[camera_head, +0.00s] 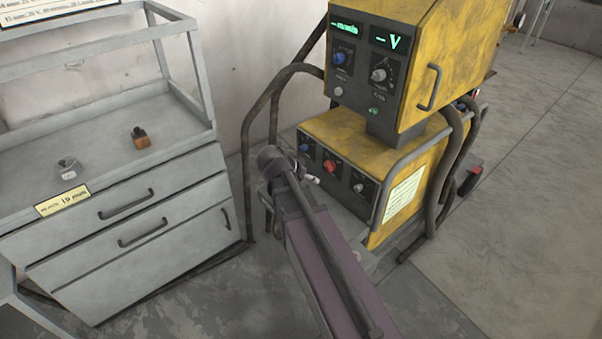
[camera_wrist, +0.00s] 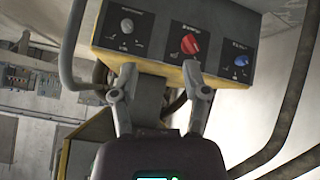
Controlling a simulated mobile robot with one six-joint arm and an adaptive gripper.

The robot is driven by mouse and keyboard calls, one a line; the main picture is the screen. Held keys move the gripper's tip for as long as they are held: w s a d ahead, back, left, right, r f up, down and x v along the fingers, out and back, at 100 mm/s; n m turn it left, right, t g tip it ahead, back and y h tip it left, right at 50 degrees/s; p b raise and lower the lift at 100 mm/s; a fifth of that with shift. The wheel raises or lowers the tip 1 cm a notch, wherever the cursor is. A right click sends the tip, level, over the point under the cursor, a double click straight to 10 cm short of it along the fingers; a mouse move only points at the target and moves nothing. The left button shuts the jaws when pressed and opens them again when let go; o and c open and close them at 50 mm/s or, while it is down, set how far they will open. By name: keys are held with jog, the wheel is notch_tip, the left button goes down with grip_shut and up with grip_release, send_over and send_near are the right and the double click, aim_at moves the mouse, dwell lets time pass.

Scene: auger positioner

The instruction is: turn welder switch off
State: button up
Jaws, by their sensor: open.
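The yellow welder (camera_head: 325,135) has a dark lower panel with a blue knob (camera_head: 306,143), a red switch (camera_head: 329,165) and a grey knob (camera_head: 359,187). The wrist view shows this panel the other way round, with the red switch (camera_wrist: 190,44) in the middle, the grey knob (camera_wrist: 127,26) left and the blue knob (camera_wrist: 241,61) right. My gripper (camera_wrist: 159,75) is open and empty. Its fingertips appear just below the panel in the wrist view, the right one under the red switch. I cannot tell whether they touch the panel. My gripper (camera_head: 311,180) is partly hidden in the head view.
The welder's upper display unit (camera_head: 445,50) overhangs the lower panel. Grey tubular rails and dark cables (camera_head: 455,165) run around the welder. A grey drawer cabinet (camera_head: 130,205) stands left, with a small orange-brown item (camera_head: 140,138) on top. Floor at right is open.

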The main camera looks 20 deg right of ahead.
jog(key=s+a+r+n+g+y+p, duration=0.2)
jog(key=s+a+r+p, duration=0.1)
jog(key=p, duration=0.4)
jog(key=shift+s+a+r+n+g+y, duration=0.4)
jog(key=shift+s+r, duration=0.4)
jog(key=shift+r, duration=0.15)
jog(key=s+a+f+n+y, duration=0.1)
jog(key=s+a+n+y, duration=0.4)
jog(key=s+a+n, duration=0.15)
notch_tip(320, 180, up, 12)
jog(key=p, duration=1.3)
jog(key=shift+s+d+r+n, duration=0.15)
jog(key=shift+s+r+n, duration=0.05)
jog(key=shift+n, duration=0.25)
jog(key=shift+s+f, duration=0.1)
